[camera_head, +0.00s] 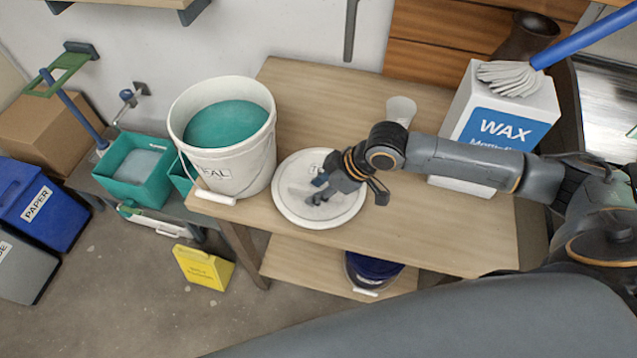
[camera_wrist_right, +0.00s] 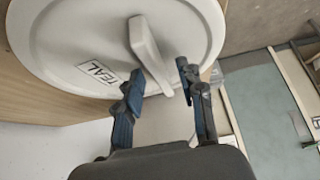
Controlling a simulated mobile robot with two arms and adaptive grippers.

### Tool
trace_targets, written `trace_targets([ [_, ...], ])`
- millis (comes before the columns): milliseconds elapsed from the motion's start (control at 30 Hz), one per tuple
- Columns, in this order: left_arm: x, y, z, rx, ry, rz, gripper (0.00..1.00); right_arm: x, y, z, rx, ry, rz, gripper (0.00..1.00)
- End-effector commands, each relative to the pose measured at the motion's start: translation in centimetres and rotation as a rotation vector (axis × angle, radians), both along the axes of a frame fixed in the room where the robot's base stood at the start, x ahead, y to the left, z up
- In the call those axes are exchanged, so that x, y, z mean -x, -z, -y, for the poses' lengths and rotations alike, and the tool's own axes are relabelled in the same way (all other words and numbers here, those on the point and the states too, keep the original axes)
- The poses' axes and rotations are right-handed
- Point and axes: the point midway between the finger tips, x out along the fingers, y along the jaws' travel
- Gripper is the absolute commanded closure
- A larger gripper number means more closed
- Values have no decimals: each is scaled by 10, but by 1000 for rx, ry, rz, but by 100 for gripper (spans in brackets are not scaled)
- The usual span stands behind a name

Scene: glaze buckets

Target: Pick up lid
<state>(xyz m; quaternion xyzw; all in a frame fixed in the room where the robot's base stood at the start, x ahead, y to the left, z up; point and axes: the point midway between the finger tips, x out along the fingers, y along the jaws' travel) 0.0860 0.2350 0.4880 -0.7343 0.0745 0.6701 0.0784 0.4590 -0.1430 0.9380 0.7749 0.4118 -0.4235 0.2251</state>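The round white lid (camera_head: 292,203) lies flat on the wooden table, right of the white bucket of teal glaze (camera_head: 225,125). In the right wrist view the lid (camera_wrist_right: 75,35) shows a raised white handle bar (camera_wrist_right: 148,45) and a TEAL label. My right gripper (camera_head: 318,192) is over the lid in the head view and hides part of it. In the right wrist view its two fingers (camera_wrist_right: 163,76) are apart, with the near end of the handle between them. Whether a finger touches the handle I cannot tell. My left gripper is not in view.
A white WAX container (camera_head: 495,120) with a mop head on top stands at the table's right. A small pale cup (camera_head: 400,109) stands behind my right wrist. A dark blue bucket (camera_head: 372,270) is on the lower shelf. A yellow container (camera_head: 203,268) stands on the floor.

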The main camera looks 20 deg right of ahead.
Motion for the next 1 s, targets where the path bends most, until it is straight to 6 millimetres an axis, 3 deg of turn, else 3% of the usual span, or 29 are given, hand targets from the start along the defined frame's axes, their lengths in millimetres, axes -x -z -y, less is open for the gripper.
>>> trace_targets([
  [167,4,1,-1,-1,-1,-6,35,0,0,0,1,0,-1,61],
  [367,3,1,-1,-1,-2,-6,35,0,0,0,1,0,-1,100],
  [767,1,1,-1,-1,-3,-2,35,0,-2,0,0,-1,0,100],
  [1000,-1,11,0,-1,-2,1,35,-1,-21,1,0,-1,5,100],
])
